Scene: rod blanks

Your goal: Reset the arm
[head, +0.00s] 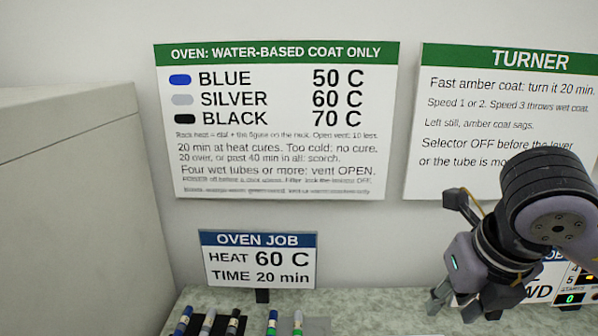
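My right gripper (454,309) comes in at the lower right on its dark grey arm, in front of the wall and above the back of the counter. It points down, its grey fingertips look apart, and I see nothing between them. A small green light shows on its body. My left gripper and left arm are not in view.
A large grey cabinet (80,200) fills the left. Oven (277,120) and turner (500,120) notices hang on the wall.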

